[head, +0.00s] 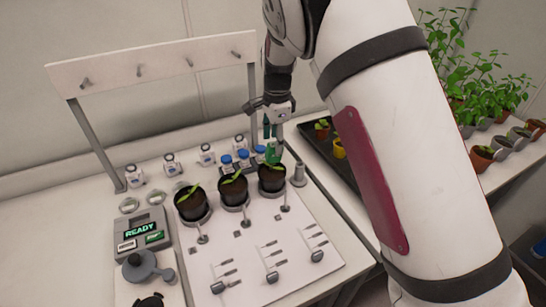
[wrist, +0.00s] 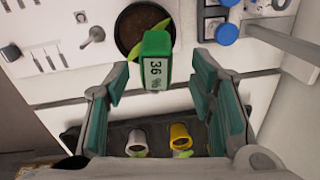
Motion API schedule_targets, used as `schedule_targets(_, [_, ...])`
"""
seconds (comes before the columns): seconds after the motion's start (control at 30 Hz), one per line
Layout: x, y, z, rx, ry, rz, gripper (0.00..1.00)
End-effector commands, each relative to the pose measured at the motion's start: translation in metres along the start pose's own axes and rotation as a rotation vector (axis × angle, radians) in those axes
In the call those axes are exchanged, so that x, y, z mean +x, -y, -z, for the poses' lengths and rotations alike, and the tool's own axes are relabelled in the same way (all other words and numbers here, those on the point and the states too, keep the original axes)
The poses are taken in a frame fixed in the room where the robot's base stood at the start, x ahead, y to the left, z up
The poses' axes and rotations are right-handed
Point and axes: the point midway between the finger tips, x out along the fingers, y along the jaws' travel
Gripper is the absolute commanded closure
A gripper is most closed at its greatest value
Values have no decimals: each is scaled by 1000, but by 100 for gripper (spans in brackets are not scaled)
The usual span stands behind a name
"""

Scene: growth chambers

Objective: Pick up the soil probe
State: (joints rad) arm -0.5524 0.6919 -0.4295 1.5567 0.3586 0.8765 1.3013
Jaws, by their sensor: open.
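The soil probe is a green block with a display reading 36 %, seen in the wrist view (wrist: 155,62). In the head view the green probe (head: 273,152) stands at the right-hand dark pot (head: 272,180). Whether its stem is in the soil is hidden. My gripper (head: 270,128) is just above the probe in the head view. In the wrist view my gripper (wrist: 160,80) has its teal finger pads wide apart, one on each side, with the probe just ahead between the tips. The pads do not appear to touch it.
Two more potted seedlings (head: 192,203) stand left of it on the white board. Blue-capped bottles (head: 243,157) are close behind the pots. A dark tray (wrist: 105,140) holds small pots, including a yellow one (wrist: 180,135). A grey device (head: 140,235) reads READY at left.

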Motion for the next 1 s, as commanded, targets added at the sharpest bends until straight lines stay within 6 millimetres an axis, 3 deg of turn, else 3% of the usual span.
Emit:
schedule_targets(0.27, [20,-2,-1,-1,-1,-2,50])
schedule_targets(0.53, [56,-4,-2,0,0,-1,50])
schedule_targets(0.87, [64,-3,-3,-1,0,0,50])
schedule_targets(1.0, [63,-3,-3,-1,0,0,82])
